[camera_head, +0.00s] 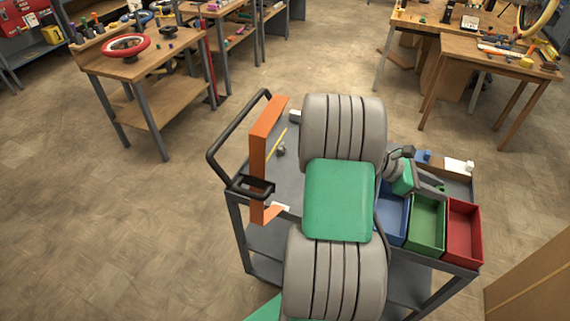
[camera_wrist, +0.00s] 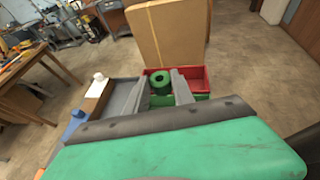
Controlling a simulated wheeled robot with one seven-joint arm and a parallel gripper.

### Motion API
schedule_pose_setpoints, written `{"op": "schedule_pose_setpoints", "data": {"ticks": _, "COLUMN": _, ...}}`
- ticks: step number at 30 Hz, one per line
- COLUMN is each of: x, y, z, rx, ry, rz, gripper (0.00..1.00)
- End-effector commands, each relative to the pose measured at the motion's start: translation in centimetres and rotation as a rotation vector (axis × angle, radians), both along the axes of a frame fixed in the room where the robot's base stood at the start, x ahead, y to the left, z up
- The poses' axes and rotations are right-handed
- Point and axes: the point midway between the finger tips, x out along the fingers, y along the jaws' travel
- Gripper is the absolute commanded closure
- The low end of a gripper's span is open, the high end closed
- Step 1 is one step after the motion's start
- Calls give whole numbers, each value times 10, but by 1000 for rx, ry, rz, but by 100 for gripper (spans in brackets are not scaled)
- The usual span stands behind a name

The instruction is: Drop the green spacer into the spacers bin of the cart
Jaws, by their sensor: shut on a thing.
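My gripper (camera_wrist: 160,88) is shut on the green spacer (camera_wrist: 160,77), a short ring with a dark hole, held between the two grey fingertips in the wrist view. In the head view my gripper (camera_head: 434,187) reaches over the cart's bins from the left, above the green bin (camera_head: 427,226). The spacer cannot be made out there. A blue bin (camera_head: 393,219) is left of the green bin and a red bin (camera_head: 464,230) is right of it. In the wrist view the red bin (camera_wrist: 200,72) shows behind the spacer. No bin label is readable.
The grey cart (camera_head: 284,181) has a black handle (camera_head: 224,150) and an orange upright piece (camera_head: 266,130) at its left. A white object (camera_head: 456,165) and a blue object (camera_head: 424,156) stand behind the bins. A large cardboard box (camera_wrist: 168,35) stands on the floor beyond the cart.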

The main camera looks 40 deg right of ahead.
Motion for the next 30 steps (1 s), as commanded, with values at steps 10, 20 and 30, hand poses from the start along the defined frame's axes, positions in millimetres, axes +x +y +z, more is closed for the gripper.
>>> {"op": "schedule_pose_setpoints", "data": {"ticks": 10, "x": -1, "y": 0, "z": -20, "rx": -1, "ry": -1, "rz": -3, "gripper": 100}}
{"op": "schedule_pose_setpoints", "data": {"ticks": 20, "x": -1, "y": 0, "z": -20, "rx": 0, "ry": 0, "rz": -2, "gripper": 56}}
{"op": "schedule_pose_setpoints", "data": {"ticks": 30, "x": -1, "y": 0, "z": -20, "rx": 1, "ry": 1, "rz": -2, "gripper": 45}}
